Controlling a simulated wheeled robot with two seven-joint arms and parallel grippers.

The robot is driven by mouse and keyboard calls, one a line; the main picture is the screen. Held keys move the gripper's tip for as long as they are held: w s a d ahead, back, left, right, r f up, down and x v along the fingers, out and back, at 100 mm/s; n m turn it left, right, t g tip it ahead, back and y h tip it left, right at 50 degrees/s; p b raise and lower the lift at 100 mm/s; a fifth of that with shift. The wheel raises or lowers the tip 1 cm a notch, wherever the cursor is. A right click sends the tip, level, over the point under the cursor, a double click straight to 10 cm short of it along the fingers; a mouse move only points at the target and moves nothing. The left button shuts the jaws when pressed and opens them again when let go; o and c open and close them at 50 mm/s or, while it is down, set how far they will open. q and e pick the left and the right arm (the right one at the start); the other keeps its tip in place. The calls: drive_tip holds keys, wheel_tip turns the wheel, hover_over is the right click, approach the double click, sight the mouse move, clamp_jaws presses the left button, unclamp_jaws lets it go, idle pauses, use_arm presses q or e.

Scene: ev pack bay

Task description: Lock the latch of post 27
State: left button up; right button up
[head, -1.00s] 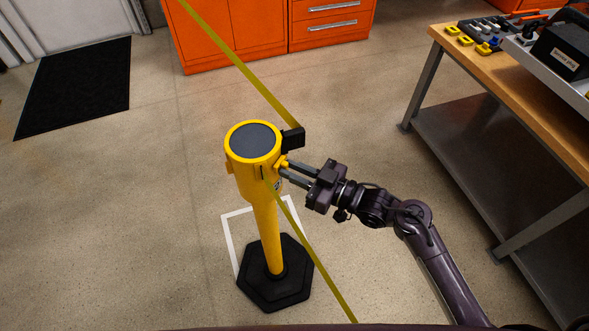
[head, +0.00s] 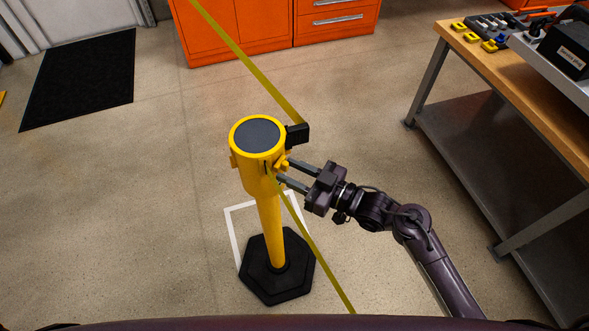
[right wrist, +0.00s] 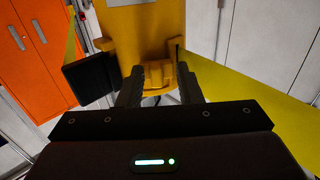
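The yellow post (head: 268,225) stands upright on a black hexagonal base, with a dark round cap on its head. No number is readable on it. A small yellow latch (right wrist: 158,75) sticks out of the right side of the post head. My right gripper (head: 285,170) is beside the head from the right, its two fingers apart. In the right wrist view the latch shows between the fingers; I see no clear contact. The latch is partly hidden by the fingers in the head view. My left gripper is not in view.
A black block (head: 297,134) on the head meets a yellow-green belt (head: 240,60) from the back. Another belt (head: 320,255) runs from the head to the lower right. A workbench (head: 465,50) stands right, orange cabinets (head: 240,25) behind. Floor left of the post is clear.

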drive_tip(key=b+v, duration=0.2)
drive_tip(key=v, duration=0.5)
drive_tip(key=shift+s+d, duration=0.25)
drive_tip(key=shift+d, duration=0.05)
idle(0.4)
